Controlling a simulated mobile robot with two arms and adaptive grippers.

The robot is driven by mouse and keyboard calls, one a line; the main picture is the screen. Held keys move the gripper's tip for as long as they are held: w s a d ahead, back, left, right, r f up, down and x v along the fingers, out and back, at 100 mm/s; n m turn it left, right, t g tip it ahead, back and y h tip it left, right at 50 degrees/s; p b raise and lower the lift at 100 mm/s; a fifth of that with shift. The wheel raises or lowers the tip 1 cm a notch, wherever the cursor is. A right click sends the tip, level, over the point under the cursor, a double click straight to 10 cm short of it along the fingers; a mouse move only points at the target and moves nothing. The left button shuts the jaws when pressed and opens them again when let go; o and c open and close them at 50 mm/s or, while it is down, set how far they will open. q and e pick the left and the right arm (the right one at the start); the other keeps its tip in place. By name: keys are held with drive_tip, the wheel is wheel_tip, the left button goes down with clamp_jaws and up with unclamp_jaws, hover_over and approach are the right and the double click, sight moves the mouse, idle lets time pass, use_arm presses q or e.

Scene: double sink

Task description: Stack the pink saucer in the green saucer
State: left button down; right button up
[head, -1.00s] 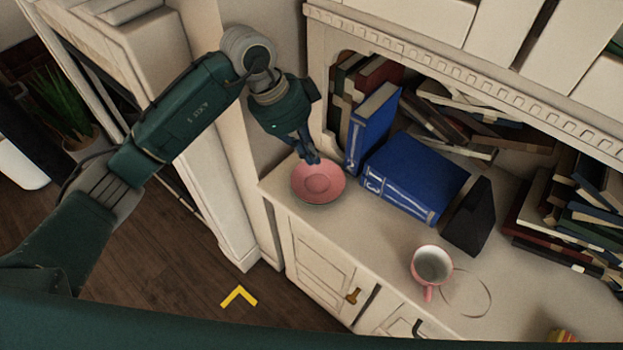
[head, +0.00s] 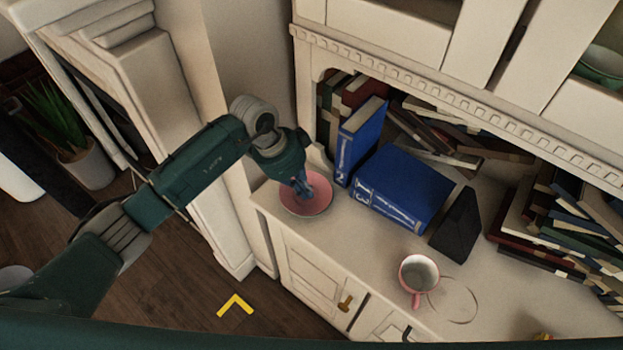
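The pink saucer (head: 292,207) is on the left end of the cream cabinet top, in front of the upright blue book. My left gripper (head: 306,192) points down over the saucer and its fingers cover part of the saucer's middle and far side. I cannot tell whether the fingers touch the saucer or how far apart they are. A green dish (head: 601,68), possibly the green saucer, shows partly in an upper shelf opening at the right edge. My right gripper is not in view.
An upright blue book (head: 358,142) and a thick blue book (head: 402,187) stand close to the right of the saucer. A black wedge (head: 457,226) is beside them. A pink-and-white cup (head: 418,275) stands near the front edge. Piled books (head: 560,220) fill the right side.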

sight(296, 198)
use_arm(q)
drive_tip(key=shift+s+a, duration=0.1)
drive_tip(key=shift+a, duration=0.55)
drive_tip(key=shift+s+a+r+p, duration=0.1)
drive_tip(key=shift+a+r+p, duration=0.05)
drive_tip(key=shift+a+p, duration=0.55)
drive_tip(key=shift+s+a, duration=0.1)
drive_tip(key=shift+a, duration=0.2)
